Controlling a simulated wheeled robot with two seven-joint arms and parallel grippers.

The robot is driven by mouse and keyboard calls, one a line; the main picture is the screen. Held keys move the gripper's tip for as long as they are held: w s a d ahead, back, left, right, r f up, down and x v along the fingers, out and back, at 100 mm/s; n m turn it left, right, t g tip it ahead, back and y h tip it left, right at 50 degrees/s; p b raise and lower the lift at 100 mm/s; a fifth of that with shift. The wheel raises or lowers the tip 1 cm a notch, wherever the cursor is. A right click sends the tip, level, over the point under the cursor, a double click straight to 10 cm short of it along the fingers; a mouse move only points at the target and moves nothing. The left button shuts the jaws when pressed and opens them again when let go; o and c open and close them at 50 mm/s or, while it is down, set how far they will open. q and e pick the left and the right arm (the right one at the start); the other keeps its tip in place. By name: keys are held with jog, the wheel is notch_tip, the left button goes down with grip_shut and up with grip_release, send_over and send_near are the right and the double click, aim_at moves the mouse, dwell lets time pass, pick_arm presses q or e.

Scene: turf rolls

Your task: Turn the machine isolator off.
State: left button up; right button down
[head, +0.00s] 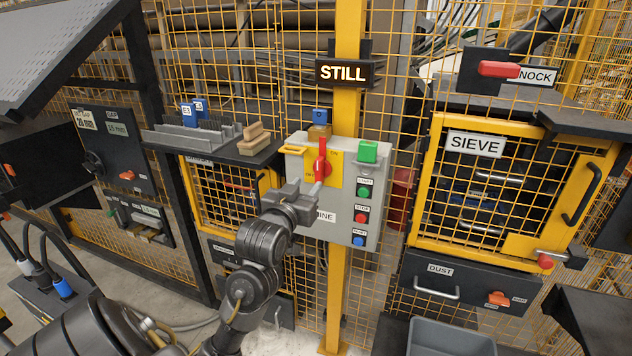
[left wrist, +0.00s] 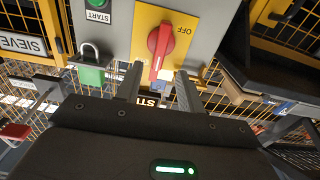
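The machine isolator is a red rotary handle (head: 321,160) on a yellow plate (head: 312,178) on the grey control box (head: 352,228). The handle stands nearly upright in the head view. In the left wrist view, the red handle (left wrist: 160,45) points down the picture, and an "OFF" label shows beside it on the yellow plate (left wrist: 146,18). My left gripper (head: 318,186) is at the handle; in the left wrist view its two fingers (left wrist: 159,72) are apart, one on each side of the handle's end, with gaps showing. My right gripper is not in view.
A green padlock (head: 368,151) hangs on the box, right of the handle. Start, stop and reset buttons (head: 362,218) sit below it. A lit "STILL" sign (head: 344,73) is above. A dark shelf (head: 212,147) is left; the sieve door (head: 500,190) is right.

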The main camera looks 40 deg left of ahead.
aim_at(317, 171)
pick_arm(q)
jog(key=p+x, duration=0.1)
jog(key=x, duration=0.6)
jog(key=shift+w, duration=0.1)
jog(key=shift+c, duration=0.5)
grip_shut()
